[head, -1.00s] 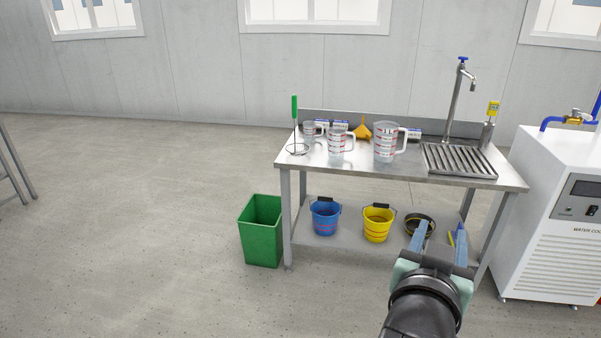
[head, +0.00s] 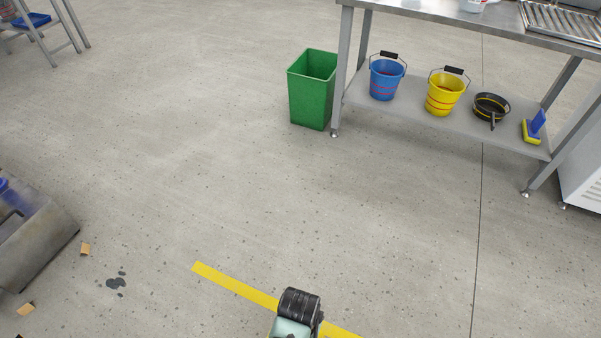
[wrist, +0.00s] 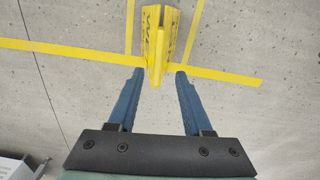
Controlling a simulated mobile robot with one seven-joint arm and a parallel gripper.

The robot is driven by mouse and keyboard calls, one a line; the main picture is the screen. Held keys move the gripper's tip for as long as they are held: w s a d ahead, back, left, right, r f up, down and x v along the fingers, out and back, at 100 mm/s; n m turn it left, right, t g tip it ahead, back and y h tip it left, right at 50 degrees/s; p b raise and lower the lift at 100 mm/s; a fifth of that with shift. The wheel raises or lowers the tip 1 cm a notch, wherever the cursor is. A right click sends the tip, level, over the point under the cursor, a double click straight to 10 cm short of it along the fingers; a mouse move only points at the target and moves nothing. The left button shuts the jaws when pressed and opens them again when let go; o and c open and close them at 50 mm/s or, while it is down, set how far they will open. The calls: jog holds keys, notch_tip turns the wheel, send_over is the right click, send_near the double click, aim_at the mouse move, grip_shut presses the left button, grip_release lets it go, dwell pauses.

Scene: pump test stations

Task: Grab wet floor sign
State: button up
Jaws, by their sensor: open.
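The yellow wet floor sign (wrist: 158,40) shows in the wrist view at the top middle, with dark lettering on its side. It appears folded narrow and is seen from above. My gripper (wrist: 159,72) is open, its two blue fingers apart. The sign's near end lies at the gap between the fingertips, and I cannot tell how far below them it is. The sign is not visible in the head view. There only part of my arm (head: 297,310) shows at the bottom edge, and the fingers are out of frame.
Yellow floor tape (head: 237,286) crosses the floor near my arm. A green bin (head: 311,92) stands left of a metal table (head: 440,125) with blue (head: 386,80) and yellow (head: 444,97) buckets on its lower shelf. A grey metal object (head: 38,240) is at left. The middle floor is clear.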

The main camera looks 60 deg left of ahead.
jog(key=f+b, duration=0.2)
jog(key=f, duration=0.2)
jog(key=f+b, duration=0.3)
jog(key=f, duration=0.2)
jog(key=shift+w+f, duration=0.2)
jog(key=shift+f, duration=0.1)
jog(key=shift+c, duration=0.2)
jog(key=shift+r, duration=0.1)
grip_shut()
dwell(0.9)
